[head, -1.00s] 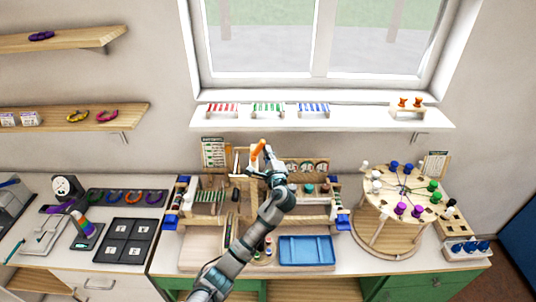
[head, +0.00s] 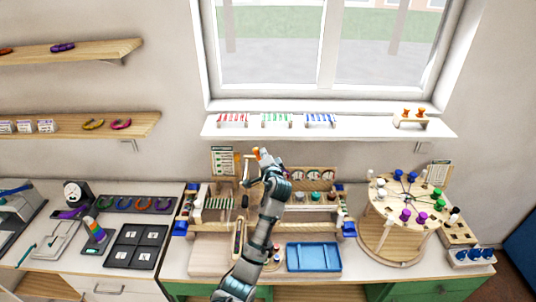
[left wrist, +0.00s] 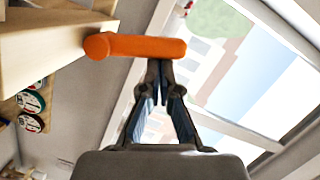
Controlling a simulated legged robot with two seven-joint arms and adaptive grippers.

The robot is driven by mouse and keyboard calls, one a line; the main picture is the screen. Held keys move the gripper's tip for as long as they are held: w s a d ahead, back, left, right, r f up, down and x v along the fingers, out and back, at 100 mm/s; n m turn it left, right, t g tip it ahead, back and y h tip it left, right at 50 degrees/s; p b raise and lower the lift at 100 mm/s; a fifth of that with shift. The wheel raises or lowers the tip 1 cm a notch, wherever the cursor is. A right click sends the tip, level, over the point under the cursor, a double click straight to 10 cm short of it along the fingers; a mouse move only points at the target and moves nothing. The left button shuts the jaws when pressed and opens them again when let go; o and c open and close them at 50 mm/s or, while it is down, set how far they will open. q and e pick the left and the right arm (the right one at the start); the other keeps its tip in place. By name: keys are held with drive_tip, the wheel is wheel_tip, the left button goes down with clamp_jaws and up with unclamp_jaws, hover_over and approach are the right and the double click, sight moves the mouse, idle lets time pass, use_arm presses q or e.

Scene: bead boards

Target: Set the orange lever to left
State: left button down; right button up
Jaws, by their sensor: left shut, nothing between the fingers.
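The orange lever (head: 256,153) stands at the top of the wooden bead board, partly hidden by my left gripper. In the left wrist view the orange lever (left wrist: 135,46) is a rounded bar with a knob at its left end, lying across the picture just beyond the fingertips. My left gripper (head: 263,159) is at the lever's right side in the head view. In the left wrist view its fingers (left wrist: 160,66) are shut with nothing between them, their tips close to the lever's underside near its right end. I cannot tell whether they touch. My right gripper is not in view.
The window shelf (head: 380,126) with small coloured racks is behind the board. A round wooden stand (head: 385,213) with coloured knobs is to the right. A blue tray (head: 314,257) lies in front. A black tray (head: 137,245) and a rainbow piece (head: 95,229) are to the left.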

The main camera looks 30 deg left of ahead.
use_arm(q)
drive_tip(key=shift+s+a+r+n, duration=0.15)
drive_tip(key=shift+s+a+n, duration=0.15)
drive_tip(key=shift+n, duration=0.2)
drive_tip(key=shift+s+a+f+n+h+p, duration=0.25)
drive_tip(key=shift+a+n+p, duration=0.2)
drive_tip(key=shift+n, duration=0.25)
drive_tip(key=shift+w, duration=0.1)
